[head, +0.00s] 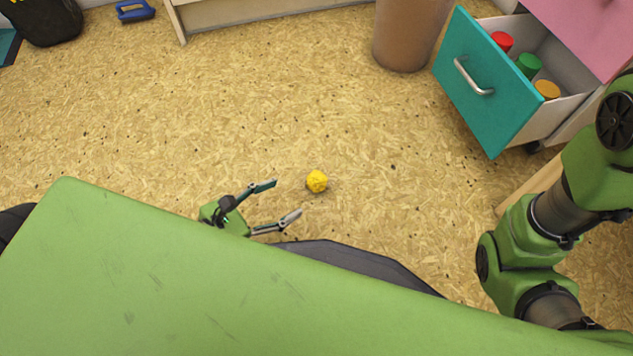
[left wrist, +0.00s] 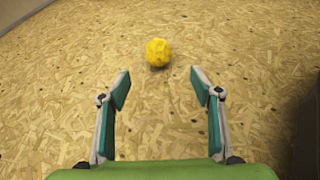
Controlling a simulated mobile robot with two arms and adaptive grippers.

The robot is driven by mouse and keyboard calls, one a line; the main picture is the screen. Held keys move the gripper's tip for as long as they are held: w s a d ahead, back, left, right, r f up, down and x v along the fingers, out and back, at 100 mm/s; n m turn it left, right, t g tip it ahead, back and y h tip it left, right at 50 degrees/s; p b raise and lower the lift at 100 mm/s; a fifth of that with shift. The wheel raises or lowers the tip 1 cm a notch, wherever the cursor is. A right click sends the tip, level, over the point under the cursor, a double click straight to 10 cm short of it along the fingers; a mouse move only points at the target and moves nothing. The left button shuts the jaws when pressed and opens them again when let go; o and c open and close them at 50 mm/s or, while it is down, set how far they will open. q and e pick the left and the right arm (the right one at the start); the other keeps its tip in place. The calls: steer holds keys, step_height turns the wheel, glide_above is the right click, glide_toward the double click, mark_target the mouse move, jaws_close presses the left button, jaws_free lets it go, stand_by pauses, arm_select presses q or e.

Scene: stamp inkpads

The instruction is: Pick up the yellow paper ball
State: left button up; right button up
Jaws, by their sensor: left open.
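The yellow paper ball (head: 317,181) lies on the chipboard floor, in the middle of the head view. My left gripper (head: 283,200) is open and empty, just left of the ball, with its fingers pointing toward it. In the left wrist view the ball (left wrist: 158,52) sits beyond the two fingertips (left wrist: 160,88), roughly centred between them and apart from both. My right arm shows at the right edge of the head view, but its gripper is not visible.
A teal-fronted drawer (head: 480,84) stands open at the upper right, holding red, green and orange round items. A brown bin (head: 404,36) stands beside it. A blue-handled object (head: 135,11) lies at the far left. The floor around the ball is clear.

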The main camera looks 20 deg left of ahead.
mark_target(308, 186)
arm_select(q)
steer(key=p+x, duration=0.2)
steer(key=x, duration=0.4)
steer(key=shift+w, duration=0.15)
steer(key=shift+f+x, duration=0.15)
steer(key=shift+x, duration=1.35)
steer(key=shift+f+x, duration=0.15)
steer(key=shift+x, duration=1.3)
steer(key=shift+a, duration=0.1)
steer(key=c, duration=0.8)
